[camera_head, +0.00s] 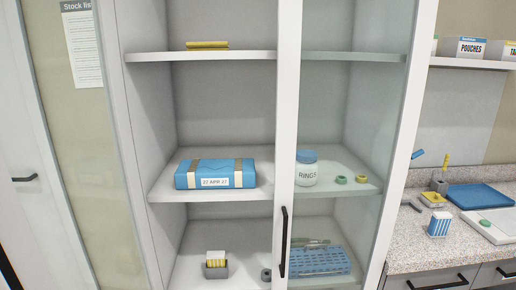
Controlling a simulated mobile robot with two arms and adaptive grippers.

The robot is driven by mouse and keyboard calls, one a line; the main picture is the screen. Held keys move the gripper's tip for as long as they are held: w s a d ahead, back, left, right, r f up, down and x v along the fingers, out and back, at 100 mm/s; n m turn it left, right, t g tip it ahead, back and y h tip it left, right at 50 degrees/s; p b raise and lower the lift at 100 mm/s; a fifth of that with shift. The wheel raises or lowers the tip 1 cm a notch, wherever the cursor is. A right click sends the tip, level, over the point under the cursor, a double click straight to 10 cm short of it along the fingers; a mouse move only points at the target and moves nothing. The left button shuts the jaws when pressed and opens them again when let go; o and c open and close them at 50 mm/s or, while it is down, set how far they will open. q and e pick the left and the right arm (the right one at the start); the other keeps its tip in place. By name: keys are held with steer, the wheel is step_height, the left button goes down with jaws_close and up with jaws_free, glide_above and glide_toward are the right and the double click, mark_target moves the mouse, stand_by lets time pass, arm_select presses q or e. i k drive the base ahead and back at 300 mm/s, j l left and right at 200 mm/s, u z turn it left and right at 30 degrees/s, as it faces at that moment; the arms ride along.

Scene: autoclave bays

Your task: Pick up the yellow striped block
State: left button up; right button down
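A small block with yellow and white stripes (216,256) sits on the bottom shelf of the cabinet, left of the door frame. It is in or behind a small grey holder (215,271) that hides its lower part. It appears upright, and the space above it is open up to the middle shelf. A flat yellow item (207,45) lies on the top shelf; stripes on it cannot be made out. Neither of my grippers is in view.
A glass panel with a black handle (284,240) covers the cabinet's right half. The middle shelf holds a blue wrapped pack (215,173) and a RINGS jar (306,168). A blue rack (318,261) stands behind glass. A blue striped block (439,223) stands on the right counter.

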mark_target(215, 259)
steer(key=k+j+z, duration=0.1)
steer(key=j, duration=0.35)
steer(key=k+j, duration=0.3)
steer(key=k+j+z, duration=0.15)
steer(key=j, duration=0.4)
steer(key=k+j, duration=0.35)
steer(key=k+j+z, duration=0.15)
steer(key=j, duration=0.3)
steer(key=k, duration=0.05)
